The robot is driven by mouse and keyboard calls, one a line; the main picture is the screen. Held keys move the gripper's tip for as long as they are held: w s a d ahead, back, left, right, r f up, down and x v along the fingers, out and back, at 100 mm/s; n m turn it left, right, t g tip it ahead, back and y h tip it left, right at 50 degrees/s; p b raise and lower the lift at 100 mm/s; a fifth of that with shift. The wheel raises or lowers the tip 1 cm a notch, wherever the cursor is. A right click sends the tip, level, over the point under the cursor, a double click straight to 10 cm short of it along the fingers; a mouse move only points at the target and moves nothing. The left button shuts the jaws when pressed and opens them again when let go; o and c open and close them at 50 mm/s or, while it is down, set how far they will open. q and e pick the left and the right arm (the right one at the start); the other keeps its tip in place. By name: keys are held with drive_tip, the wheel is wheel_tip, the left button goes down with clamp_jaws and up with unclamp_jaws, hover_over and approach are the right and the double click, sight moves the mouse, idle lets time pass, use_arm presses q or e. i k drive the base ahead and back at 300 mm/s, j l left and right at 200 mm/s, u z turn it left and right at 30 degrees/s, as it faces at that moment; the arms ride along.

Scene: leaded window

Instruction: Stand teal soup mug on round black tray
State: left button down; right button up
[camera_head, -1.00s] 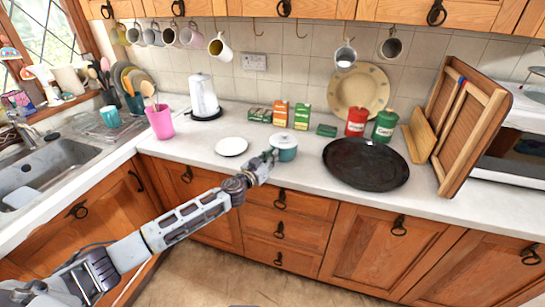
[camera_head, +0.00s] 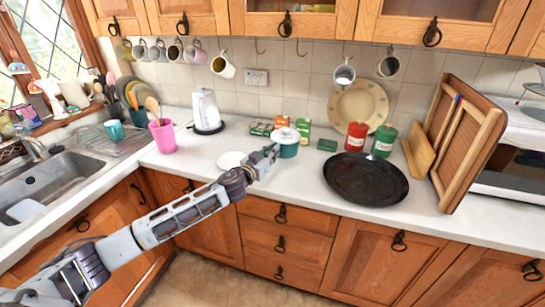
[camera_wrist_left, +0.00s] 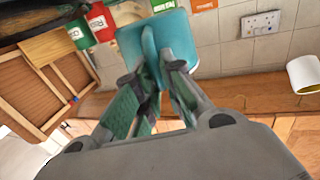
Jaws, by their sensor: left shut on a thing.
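The teal soup mug (camera_head: 288,151), with a white top, is in the middle of the head view, above the white counter. My left gripper (camera_head: 273,153) is shut on its near left side. My right gripper is not in view.
Red (camera_head: 356,137) and green (camera_head: 384,141) canisters stand behind the tray. A wooden rack (camera_head: 466,140) stands right of it. Mugs hang above on hooks.

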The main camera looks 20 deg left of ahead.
sight(352, 182)
drive_tip(key=l+u, duration=0.3)
drive_tip(key=l, duration=1.1)
drive_tip(key=l+u, duration=0.3)
drive_tip(key=l, duration=1.1)
